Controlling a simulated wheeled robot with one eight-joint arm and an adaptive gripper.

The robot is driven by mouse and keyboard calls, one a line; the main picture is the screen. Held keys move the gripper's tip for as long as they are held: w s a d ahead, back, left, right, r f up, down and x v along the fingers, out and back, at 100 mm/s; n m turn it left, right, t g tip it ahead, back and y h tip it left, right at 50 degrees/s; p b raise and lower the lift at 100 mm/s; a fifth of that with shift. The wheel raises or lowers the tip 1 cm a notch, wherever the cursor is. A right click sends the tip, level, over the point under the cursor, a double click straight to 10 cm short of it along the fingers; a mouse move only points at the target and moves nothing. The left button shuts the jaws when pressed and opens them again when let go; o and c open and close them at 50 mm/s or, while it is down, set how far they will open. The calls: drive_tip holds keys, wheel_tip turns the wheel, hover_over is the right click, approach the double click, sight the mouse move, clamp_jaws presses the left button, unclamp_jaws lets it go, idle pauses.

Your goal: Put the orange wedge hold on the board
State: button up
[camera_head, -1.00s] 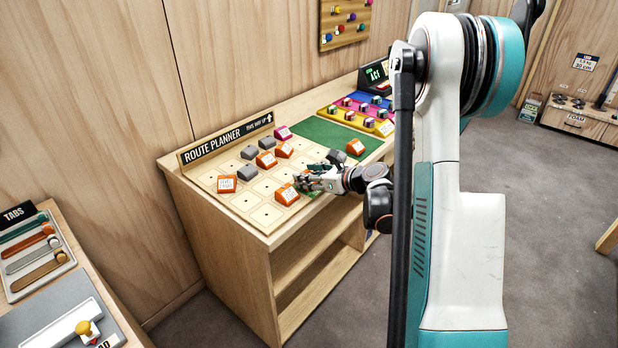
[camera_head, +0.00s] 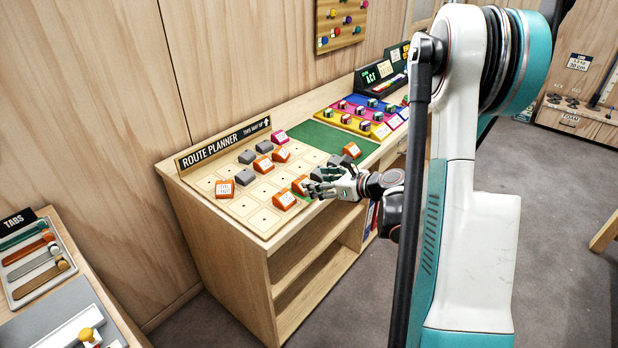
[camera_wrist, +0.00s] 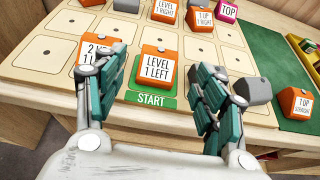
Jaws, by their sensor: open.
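Several orange wedge holds carry printed labels. One, reading "LEVEL 1 LEFT" (camera_wrist: 156,68), sits on the green START square of the route planner board (camera_wrist: 55,20); it also shows in the head view (camera_head: 301,185). Another (camera_wrist: 97,52), partly hidden by my left fingers, is on the square to its left. My gripper (camera_wrist: 155,95) is open and empty, its fingers on either side of the START hold and apart from it. In the head view my gripper (camera_head: 320,186) is at the board's front edge. A hold reading "1 UP STRAIGHT" (camera_wrist: 295,103) lies off the board at right.
Grey blocks (camera_head: 247,157) and a pink TOP block (camera_head: 279,137) occupy other squares. A green mat (camera_head: 318,136) lies right of the board with an orange hold (camera_head: 351,150). Coloured trays (camera_head: 362,112) stand beyond. Several squares are empty.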

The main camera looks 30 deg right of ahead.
drive_tip(key=p+v, duration=0.1)
drive_tip(key=v, duration=0.5)
idle(0.4)
